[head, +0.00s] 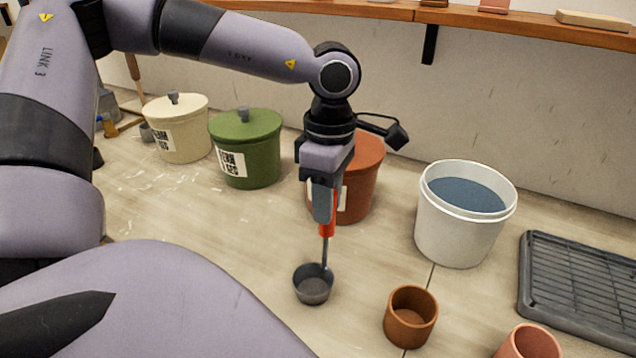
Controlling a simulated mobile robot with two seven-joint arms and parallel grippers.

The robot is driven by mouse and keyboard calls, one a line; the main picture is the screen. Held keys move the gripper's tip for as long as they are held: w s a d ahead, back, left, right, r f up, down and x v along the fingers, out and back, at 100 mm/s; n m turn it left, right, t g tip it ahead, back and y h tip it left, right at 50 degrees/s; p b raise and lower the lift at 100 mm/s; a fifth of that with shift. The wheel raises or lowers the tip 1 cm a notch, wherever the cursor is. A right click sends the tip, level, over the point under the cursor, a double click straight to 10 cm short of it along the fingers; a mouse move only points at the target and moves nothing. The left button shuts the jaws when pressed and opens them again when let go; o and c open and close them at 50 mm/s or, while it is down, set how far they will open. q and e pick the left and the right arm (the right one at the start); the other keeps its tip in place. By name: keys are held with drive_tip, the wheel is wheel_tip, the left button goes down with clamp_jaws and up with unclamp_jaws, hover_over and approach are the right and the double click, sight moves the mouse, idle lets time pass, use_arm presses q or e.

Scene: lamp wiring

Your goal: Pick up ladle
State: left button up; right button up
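The ladle has a grey metal cup (313,290), a thin metal stem and a red handle (327,224). It is upright, cup down, in the middle of the head view. I cannot tell whether the cup touches the table or hangs just above it. My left gripper (324,206) comes down from above with its fingers around the red handle and looks shut on it. The upper part of the handle is mostly hidden by the fingers. My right gripper is not in view.
Behind the ladle stand lidded cream (180,130), green (248,150) and terracotta (363,180) tubs. A white bucket (452,235) with blue contents is to the right. Small terracotta pots (410,318) (528,345) stand in front, and a dark ribbed tray (580,285) lies far right.

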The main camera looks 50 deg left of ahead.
use_arm(q)
clamp_jaws()
drive_tip(key=shift+r, duration=0.1)
